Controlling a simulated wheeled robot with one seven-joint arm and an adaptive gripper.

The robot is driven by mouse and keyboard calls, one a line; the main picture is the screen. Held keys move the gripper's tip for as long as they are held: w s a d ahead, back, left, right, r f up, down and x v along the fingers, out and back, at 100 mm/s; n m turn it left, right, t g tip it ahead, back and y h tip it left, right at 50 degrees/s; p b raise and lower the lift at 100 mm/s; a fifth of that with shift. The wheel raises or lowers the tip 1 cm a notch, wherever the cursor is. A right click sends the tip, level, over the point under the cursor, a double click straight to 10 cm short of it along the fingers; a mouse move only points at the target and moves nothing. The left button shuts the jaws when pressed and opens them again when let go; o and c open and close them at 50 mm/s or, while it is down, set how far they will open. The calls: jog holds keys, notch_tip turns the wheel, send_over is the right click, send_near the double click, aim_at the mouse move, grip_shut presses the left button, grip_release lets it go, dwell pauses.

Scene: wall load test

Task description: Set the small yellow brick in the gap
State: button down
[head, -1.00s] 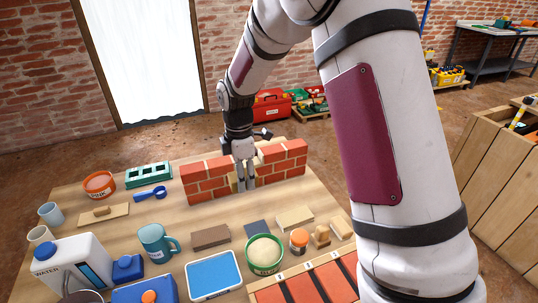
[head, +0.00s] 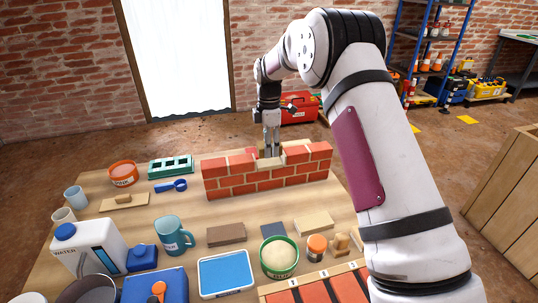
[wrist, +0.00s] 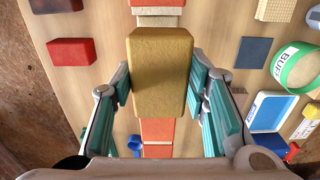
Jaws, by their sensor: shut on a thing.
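The yellow brick (wrist: 162,72) fills the middle of the wrist view, between the two teal finger pads of my gripper (wrist: 162,85). My gripper is shut on it. In the head view my gripper (head: 272,152) points down at the top of the red brick wall (head: 270,182), at a low place in its top course. This gap (head: 270,162) lies between taller red bricks on both sides. The wrist view shows the wall's top (wrist: 158,130) running beneath the held brick, which hides the gap there. I cannot make out the brick in the head view, nor whether it touches the wall.
In front of the wall stand a teal mug (head: 172,238), a brown block (head: 226,234), a green-rimmed tub (head: 280,258) and a blue tray (head: 226,274). A green openwork block (head: 170,167) is at left.

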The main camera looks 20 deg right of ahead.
jog(key=shift+w, duration=0.15)
jog(key=shift+f+b, duration=0.4)
jog(key=shift+f, duration=1.3)
jog(key=shift+f, duration=0.15)
jog(key=c, duration=0.9)
grip_release()
jog(key=shift+c, duration=0.2)
